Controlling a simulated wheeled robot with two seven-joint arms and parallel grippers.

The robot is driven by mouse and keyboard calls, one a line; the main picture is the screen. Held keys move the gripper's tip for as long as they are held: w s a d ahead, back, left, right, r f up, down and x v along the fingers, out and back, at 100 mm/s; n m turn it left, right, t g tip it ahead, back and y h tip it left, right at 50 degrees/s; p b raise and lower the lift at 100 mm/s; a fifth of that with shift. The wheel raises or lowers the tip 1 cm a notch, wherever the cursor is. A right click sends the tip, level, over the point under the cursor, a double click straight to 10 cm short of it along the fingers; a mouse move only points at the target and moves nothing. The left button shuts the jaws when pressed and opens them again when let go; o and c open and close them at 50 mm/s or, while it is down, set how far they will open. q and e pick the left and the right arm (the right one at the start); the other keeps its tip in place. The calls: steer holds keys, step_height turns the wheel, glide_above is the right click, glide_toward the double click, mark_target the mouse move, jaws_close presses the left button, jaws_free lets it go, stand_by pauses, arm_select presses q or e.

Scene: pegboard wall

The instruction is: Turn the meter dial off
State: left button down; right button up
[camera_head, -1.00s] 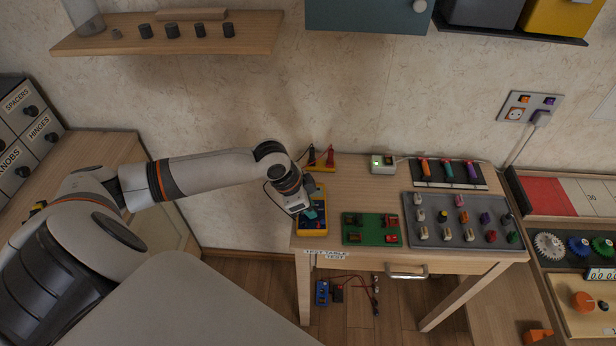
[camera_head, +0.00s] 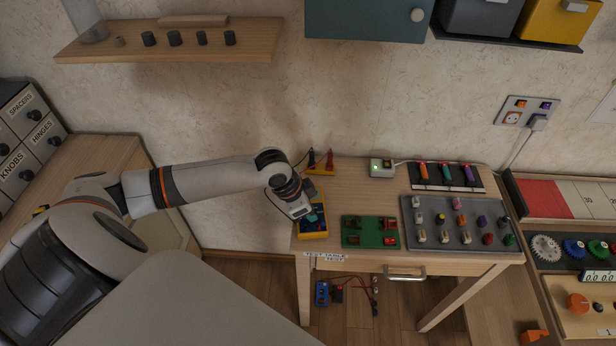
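The yellow meter (camera_head: 324,234) lies at the left end of the test table, its dark blue face partly showing. My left arm reaches in from the left, and my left gripper (camera_head: 309,217) is over the meter, pointing down at its face. The gripper and wrist cover much of the meter, so the dial and its setting are hidden. I cannot tell whether the fingers are open or shut, or whether they touch the dial. My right gripper is not in view.
Behind the meter a yellow stand (camera_head: 320,170) holds a black and a red probe. A green board (camera_head: 370,231) lies to the right, then a grey tray (camera_head: 462,246) of several small parts. A white box (camera_head: 382,168) with a green light sits at the back.

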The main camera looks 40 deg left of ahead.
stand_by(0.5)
arm_select(q)
steer(key=c, duration=1.2)
jaws_free()
steer(key=b+v, duration=0.1)
steer(key=v, duration=1.1)
steer(key=shift+c, duration=0.3)
